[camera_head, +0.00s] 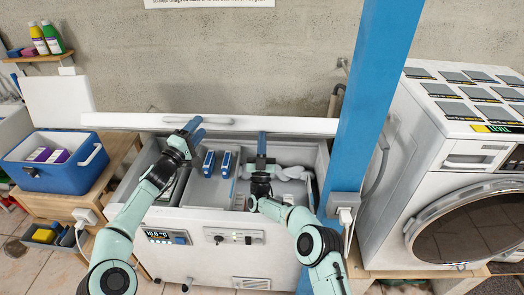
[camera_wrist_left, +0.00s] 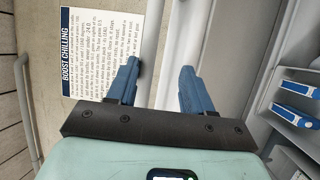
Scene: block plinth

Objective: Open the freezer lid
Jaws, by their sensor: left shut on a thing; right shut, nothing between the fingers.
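The white freezer lid (camera_head: 285,124) is raised off the chest freezer (camera_head: 206,222) and shows nearly edge-on in the head view, with the interior open to view below it. Its long handle (camera_head: 220,121) runs along the lid's front edge. My left gripper (camera_head: 193,125) is at the handle, shut on it; in the left wrist view the pale bar (camera_wrist_left: 155,45) passes between the blue fingers (camera_wrist_left: 157,88). My right gripper (camera_head: 262,143) is shut and empty, over the freezer opening below the lid edge.
Blue-and-white packs (camera_head: 226,165) and white bags (camera_head: 291,173) lie inside the freezer. A blue post (camera_head: 369,95) stands close to the right, with a washing machine (camera_head: 455,160) beyond. A blue cooler (camera_head: 60,177) sits on a wooden stand to the left.

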